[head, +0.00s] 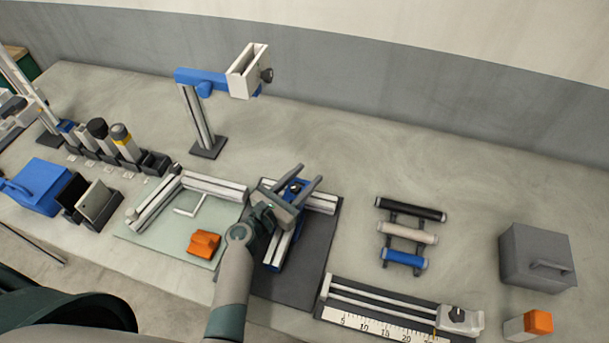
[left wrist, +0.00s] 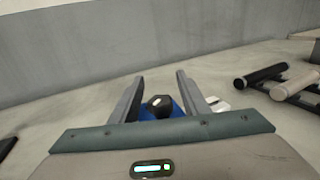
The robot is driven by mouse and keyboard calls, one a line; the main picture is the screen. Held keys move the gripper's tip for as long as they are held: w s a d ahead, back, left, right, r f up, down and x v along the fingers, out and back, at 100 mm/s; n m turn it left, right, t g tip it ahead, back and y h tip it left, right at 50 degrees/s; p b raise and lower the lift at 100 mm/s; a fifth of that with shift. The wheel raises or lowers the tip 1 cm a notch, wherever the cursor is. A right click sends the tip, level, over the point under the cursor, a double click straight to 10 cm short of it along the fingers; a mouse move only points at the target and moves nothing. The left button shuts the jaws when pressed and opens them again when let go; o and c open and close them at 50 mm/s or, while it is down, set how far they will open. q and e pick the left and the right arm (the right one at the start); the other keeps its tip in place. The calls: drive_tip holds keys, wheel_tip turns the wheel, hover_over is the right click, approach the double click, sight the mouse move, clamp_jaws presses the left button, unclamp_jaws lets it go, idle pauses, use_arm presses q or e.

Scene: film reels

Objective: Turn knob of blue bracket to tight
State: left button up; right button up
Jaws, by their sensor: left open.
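The blue bracket (head: 279,250) lies on a dark mat left of the table's middle, partly hidden under my left arm and gripper. Its dark knob (head: 293,187) shows between my left fingers in the head view. In the left wrist view the black knob (left wrist: 159,106), with a pale mark on it, sits on blue (left wrist: 178,109) between the fingers, with gaps on both sides. My left gripper (head: 309,174) is open and empty, pointing away from me over the bracket; its fingers also show in the left wrist view (left wrist: 160,76). My right gripper is not in view.
A stand (head: 200,125) with a blue arm and white head rises behind. A pale mat (head: 150,243) with an orange block (head: 204,243) lies left. A ruler rail (head: 385,305), roller rack (head: 404,233) and grey box (head: 537,257) stand right. Free table lies behind the rack.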

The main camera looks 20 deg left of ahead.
use_arm(q)
clamp_jaws()
drive_tip(key=shift+d, duration=0.1)
drive_tip(key=shift+d+m+g+h+b, duration=0.15)
drive_tip(key=shift+m+g+h+b, duration=0.2)
drive_tip(key=shift+m+g+h, duration=0.55)
drive_tip(key=h, duration=0.1)
drive_tip(key=m+g+h+b, duration=0.1)
drive_tip(key=m+h, duration=0.1)
drive_tip(key=shift+s+d+f, duration=0.1)
drive_tip(key=shift+s+d, duration=0.15)
drive_tip(key=shift+s+d+m+g+h, duration=0.2)
drive_tip(key=shift+m+g+h, duration=0.25)
drive_tip(key=shift+g, duration=0.25)
unclamp_jaws()
